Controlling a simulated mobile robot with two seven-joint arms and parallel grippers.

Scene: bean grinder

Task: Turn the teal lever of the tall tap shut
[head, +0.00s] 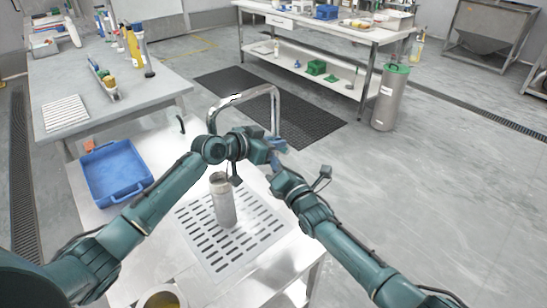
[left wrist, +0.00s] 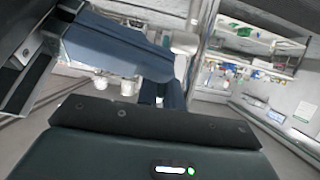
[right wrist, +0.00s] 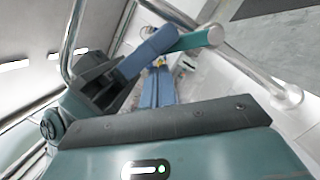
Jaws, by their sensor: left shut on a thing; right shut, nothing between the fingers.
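The tall tap is a chrome arch (head: 243,97) behind my grippers in the head view. Its teal lever (right wrist: 197,40) shows in the right wrist view as a short bar with a round end. My left gripper (head: 278,146) is shut on the lever; its blue fingers (right wrist: 150,55) also show in the right wrist view, with the lever sticking out beyond them. My right gripper (right wrist: 163,88) is shut and empty, close below the left one.
A metal bottle (head: 224,203) stands on the slotted drain (head: 215,262) below my left arm. A blue tray (head: 115,173) lies to the left and a round container (head: 162,298) at the front. Beyond the tap are open floor and a dark mat (head: 300,118).

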